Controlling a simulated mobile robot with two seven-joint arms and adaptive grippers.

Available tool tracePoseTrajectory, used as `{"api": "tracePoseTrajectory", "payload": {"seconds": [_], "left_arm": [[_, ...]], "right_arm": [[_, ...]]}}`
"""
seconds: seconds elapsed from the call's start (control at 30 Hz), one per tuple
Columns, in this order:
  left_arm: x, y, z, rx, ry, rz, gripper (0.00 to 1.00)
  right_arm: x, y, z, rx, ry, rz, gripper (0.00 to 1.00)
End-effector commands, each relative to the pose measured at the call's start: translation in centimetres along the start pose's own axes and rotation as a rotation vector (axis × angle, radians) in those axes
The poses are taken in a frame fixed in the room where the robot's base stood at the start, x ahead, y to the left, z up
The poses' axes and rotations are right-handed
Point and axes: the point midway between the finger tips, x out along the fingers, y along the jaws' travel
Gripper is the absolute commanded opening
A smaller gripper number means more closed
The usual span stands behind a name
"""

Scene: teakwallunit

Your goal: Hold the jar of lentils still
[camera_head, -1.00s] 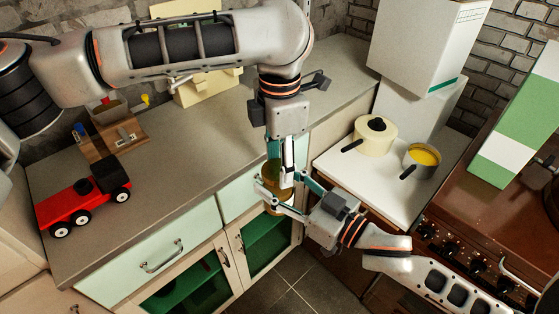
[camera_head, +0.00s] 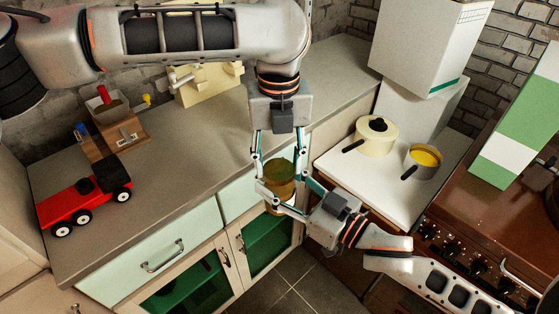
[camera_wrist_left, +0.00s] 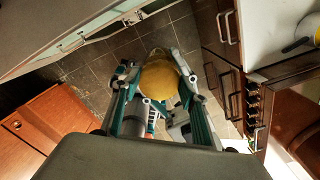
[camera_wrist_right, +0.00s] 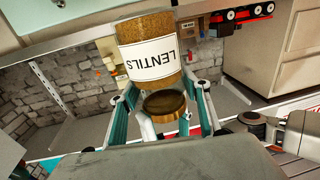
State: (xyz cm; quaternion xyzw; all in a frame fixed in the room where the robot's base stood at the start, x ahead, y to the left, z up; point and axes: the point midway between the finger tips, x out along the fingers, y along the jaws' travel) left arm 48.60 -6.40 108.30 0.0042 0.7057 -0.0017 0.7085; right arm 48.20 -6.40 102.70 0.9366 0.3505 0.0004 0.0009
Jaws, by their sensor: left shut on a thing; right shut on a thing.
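The jar of lentils (camera_head: 281,194) hangs in the air in front of the counter; its white label shows in the right wrist view (camera_wrist_right: 152,60). My right gripper (camera_head: 285,205) comes from the right and is shut on the jar's body. My left gripper (camera_head: 280,172) points down from above and is shut on the jar's brownish-yellow lid (camera_head: 280,168). The lid also shows in the left wrist view (camera_wrist_left: 159,78) and the right wrist view (camera_wrist_right: 163,104).
The counter (camera_head: 190,165) holds a red toy truck (camera_head: 84,197) and a wooden toy bench (camera_head: 112,135). At right, a white surface (camera_head: 375,186) bears a cream lidded pot (camera_head: 376,134) and a pan (camera_head: 423,160). A brown stove (camera_head: 475,205) stands farther right. Mint cabinets lie below the counter.

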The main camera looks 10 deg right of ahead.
Motion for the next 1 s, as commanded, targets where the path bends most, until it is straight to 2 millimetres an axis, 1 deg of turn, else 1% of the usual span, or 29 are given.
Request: {"api": "tracePoseTrajectory", "payload": {"seconds": [0.1,1.0], "left_arm": [[-0.05,0.02,-0.10,-0.229,0.002,-0.001,0.17],[-0.20,0.42,-0.49,-2.035,-0.001,-0.004,0.17]], "right_arm": [[0.03,-0.04,-0.23,0.000,0.005,-0.001,0.00],[0.02,-0.13,-0.24,0.001,0.005,-0.003,0.00]]}}
